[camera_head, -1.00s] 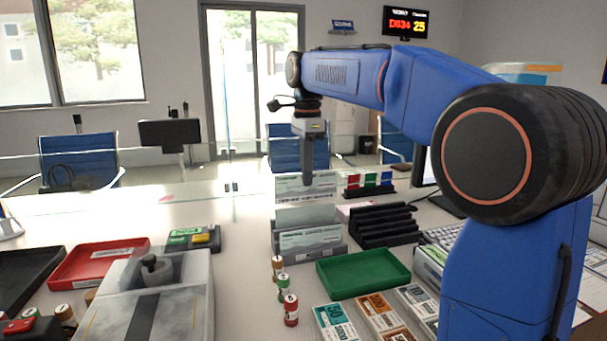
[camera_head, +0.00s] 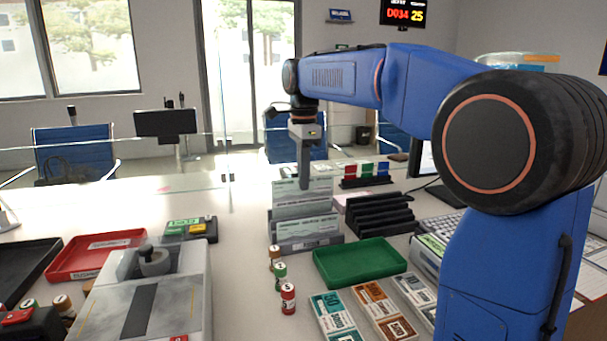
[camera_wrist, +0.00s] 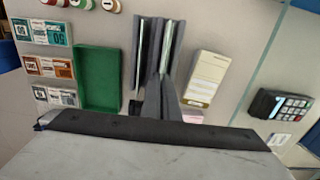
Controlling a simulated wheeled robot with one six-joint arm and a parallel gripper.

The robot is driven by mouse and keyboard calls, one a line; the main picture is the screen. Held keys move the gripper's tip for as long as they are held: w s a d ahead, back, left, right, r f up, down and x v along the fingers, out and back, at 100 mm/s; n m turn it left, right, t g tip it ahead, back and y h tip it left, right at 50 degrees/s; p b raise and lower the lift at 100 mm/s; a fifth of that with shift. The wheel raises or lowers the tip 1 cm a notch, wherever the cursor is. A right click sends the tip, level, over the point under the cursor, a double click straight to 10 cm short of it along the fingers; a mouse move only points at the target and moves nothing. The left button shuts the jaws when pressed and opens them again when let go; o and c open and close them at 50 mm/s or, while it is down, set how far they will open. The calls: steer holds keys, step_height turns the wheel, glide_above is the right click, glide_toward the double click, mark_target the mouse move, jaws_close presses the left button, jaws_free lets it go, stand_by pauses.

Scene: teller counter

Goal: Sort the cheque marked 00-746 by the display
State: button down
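My gripper (camera_head: 304,186) points down and is shut on the upper part of a pale greenish cheque (camera_head: 318,190). The cheque is upright, just over the rear of the grey slotted holder (camera_head: 322,243); I cannot tell whether its lower edge is inside a slot. Another cheque (camera_head: 305,229) stands in the holder's front. The numbers on both are too small to read. In the wrist view the holder (camera_wrist: 172,45) lies beyond my fingers (camera_wrist: 160,98). A wall display (camera_head: 404,13) shows red D034 and yellow 25; its upper line is illegible.
A green tray (camera_head: 360,263) and black slotted rack (camera_head: 380,218) are right of the holder. Coin rolls (camera_head: 280,278) and banknote bundles (camera_head: 336,315) are in front. A red tray (camera_head: 95,256) is left. A cream pad (camera_wrist: 205,78) and keypad (camera_wrist: 280,105) show in the wrist view.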

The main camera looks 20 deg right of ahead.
steer(key=shift+f, duration=1.75)
steer(key=c, duration=2.5)
jaws_free()
steer(key=o, duration=0.5)
steer(key=shift+r, duration=0.15)
steer(key=shift+r, duration=3.4)
